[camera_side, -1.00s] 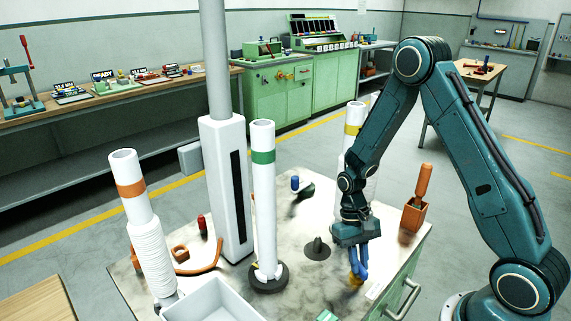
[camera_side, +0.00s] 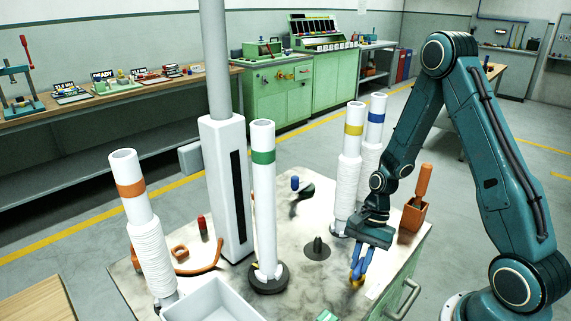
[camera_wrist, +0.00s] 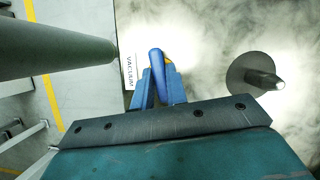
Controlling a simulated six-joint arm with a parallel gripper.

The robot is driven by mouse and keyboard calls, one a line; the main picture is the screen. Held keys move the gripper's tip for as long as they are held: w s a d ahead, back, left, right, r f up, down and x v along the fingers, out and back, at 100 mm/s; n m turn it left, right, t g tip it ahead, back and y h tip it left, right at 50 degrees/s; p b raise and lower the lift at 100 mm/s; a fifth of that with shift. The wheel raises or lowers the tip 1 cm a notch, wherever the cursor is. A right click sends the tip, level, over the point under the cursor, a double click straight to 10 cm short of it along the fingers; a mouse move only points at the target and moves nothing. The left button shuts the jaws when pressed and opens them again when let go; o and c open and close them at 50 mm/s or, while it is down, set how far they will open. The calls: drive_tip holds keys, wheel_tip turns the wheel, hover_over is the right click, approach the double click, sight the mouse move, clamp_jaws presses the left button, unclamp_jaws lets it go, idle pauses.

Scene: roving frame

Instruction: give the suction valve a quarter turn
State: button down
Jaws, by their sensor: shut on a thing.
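The suction valve (camera_side: 357,282) shows at the right front of the marbled bench top as a small yellow part low under my fingers. In the wrist view its blue rounded handle (camera_wrist: 156,56) stands between my fingertips, with a bit of yellow beside it. A white label reading VACUUM (camera_wrist: 130,72) lies just left of it. My gripper (camera_side: 361,268) points down with its blue fingers closed around the handle; the fingers also show in the wrist view (camera_wrist: 159,82). The fingers and handle hide most of the valve body, so its exact angle is hard to tell.
A dark disc with a short peg (camera_side: 317,248) lies left of the valve. White banded tubes, yellow (camera_side: 354,130), blue (camera_side: 376,117) and green (camera_side: 263,158), stand around. An orange holder (camera_side: 413,214) with a handled tool is behind right. A white tray (camera_side: 213,305) is front left.

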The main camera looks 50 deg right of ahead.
drive_tip(key=shift+m+t, duration=0.4)
drive_tip(key=shift+m, duration=0.7)
drive_tip(key=c, duration=1.4)
unclamp_jaws()
drive_tip(key=shift+r, duration=0.1)
drive_tip(key=v, duration=1.3)
drive_tip(key=shift+r, duration=0.3)
drive_tip(key=shift+s+d, duration=0.1)
